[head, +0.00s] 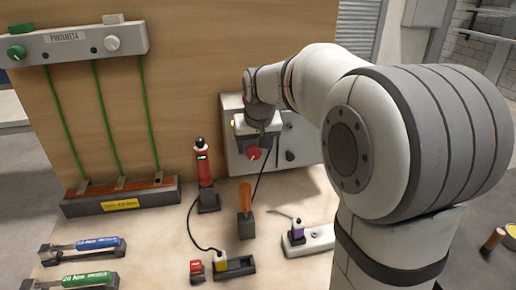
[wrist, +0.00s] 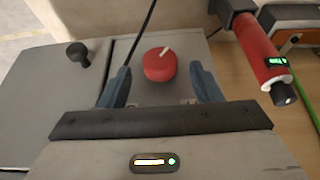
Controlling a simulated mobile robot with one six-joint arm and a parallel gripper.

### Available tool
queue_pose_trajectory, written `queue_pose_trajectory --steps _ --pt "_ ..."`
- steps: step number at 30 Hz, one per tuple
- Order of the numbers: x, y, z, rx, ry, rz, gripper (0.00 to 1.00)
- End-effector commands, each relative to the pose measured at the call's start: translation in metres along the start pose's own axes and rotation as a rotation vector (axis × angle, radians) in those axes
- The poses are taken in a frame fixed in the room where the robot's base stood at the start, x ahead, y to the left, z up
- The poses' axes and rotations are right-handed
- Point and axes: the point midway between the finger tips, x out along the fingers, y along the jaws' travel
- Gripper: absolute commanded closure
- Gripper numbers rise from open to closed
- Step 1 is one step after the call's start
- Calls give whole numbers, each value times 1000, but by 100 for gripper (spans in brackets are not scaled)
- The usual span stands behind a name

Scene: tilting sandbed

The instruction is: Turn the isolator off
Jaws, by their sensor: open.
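The isolator is a red rotary knob (wrist: 160,65) with a white pointer mark, on the face of a grey box (head: 232,150) fixed to the wooden back panel. In the head view the red knob (head: 254,153) shows just below my gripper (head: 258,140). In the wrist view my gripper (wrist: 162,88) is open, its two blue-grey fingers to the left and right of the knob, with a visible gap on each side. The knob is not gripped. The white mark points up and slightly right in the wrist view.
A black knob (wrist: 77,54) sits left of the isolator in the wrist view. A red tool (head: 204,168) with a green display stands nearby, and an orange-handled tool (head: 245,197) stands in front. A black cable runs by the box. A power strip (head: 312,242) lies at the right.

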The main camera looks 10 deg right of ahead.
Motion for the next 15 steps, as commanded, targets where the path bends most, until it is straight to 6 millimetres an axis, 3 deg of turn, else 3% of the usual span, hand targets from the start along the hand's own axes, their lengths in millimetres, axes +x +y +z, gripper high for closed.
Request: queue_pose_trajectory --steps 6,15 --pt "20 0 0 0 -1 0 42" --pt "21 0 0 0 0 0 43"
